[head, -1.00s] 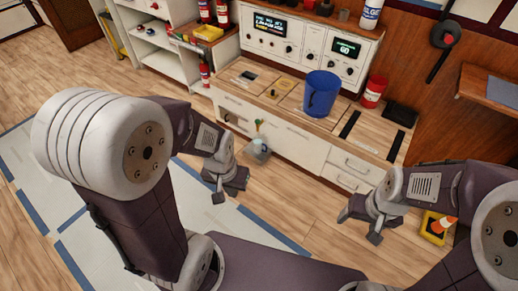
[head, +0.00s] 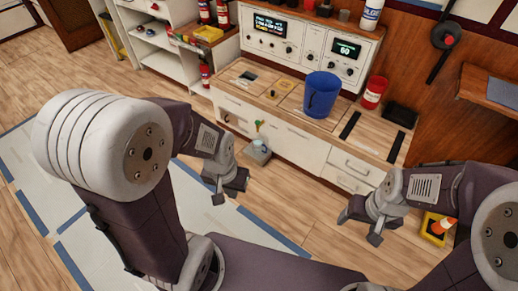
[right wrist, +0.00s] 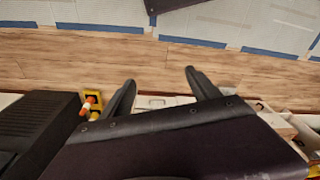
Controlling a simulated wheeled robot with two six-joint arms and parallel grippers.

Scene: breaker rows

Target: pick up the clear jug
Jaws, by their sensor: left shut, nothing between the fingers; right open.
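A small pale, partly see-through item (head: 259,145) stands low in front of the cabinet, on or in a grey box-like base; it may be the clear jug, but it is too small to tell. My left gripper (head: 219,197) is shut and empty, to the left of and nearer than that item, apart from it. My right gripper (head: 358,227) is open and empty in front of the cabinet's right end. Its two spread fingers also show in the right wrist view (right wrist: 157,88), with nothing between them.
A blue bucket (head: 321,95) and a red can (head: 374,92) stand on the counter (head: 285,97). A yellow tray with an orange cone (head: 437,227) lies on the floor at right. Open shelves (head: 155,50) stand at back left. Floor between my grippers is clear.

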